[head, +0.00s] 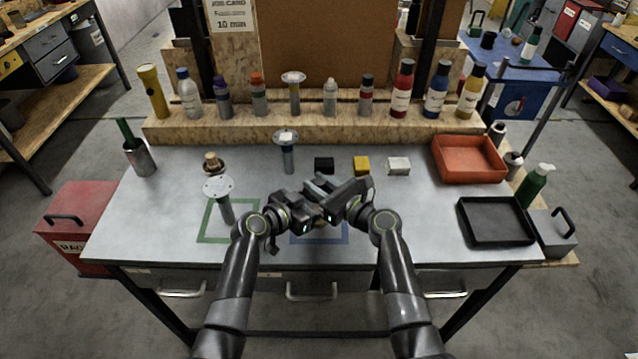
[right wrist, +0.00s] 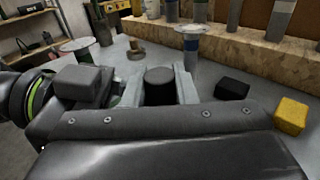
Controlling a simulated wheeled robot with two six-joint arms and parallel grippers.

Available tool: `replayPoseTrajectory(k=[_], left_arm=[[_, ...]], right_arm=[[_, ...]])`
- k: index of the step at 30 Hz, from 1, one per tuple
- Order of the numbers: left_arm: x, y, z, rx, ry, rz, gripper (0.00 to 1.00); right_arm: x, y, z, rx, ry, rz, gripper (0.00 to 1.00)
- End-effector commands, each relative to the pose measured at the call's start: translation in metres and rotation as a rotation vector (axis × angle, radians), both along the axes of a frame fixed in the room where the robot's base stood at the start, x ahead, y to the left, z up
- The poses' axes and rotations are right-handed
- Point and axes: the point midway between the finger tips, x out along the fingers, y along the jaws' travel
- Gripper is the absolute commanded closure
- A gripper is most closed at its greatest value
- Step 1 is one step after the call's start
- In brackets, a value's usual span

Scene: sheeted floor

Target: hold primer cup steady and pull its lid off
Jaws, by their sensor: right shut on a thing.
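A dark, round-topped thing (right wrist: 160,78), which looks like the primer cup or its lid, sits between the two grey fingers of my right gripper (head: 330,190) in the right wrist view. The right gripper is shut on it. My left gripper (head: 308,212) meets the right one from the left, above the blue square outline (head: 340,240) on the bench. In the right wrist view its dark body (right wrist: 82,84) is close beside the held thing. Its fingertips are hidden, so I cannot tell its grip. The grippers hide most of the cup in the head view.
A disc-topped stand (head: 218,188) is by the green square outline; another (head: 286,138) stands behind the grippers. Black, yellow (head: 361,165) and white blocks lie behind. A red bin (head: 470,175) and black tray (head: 497,238) are at right. Bottles line the back ledge.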

Motion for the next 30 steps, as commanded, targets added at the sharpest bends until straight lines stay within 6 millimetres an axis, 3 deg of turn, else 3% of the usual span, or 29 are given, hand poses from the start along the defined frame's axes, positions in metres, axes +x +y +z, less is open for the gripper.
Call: replayPoseTrajectory(k=[30], left_arm=[[0.000,0.000,0.000,0.000,0.000,0.000,0.80]], right_arm=[[0.000,0.000,0.022,0.001,0.000,0.000,1.00]])
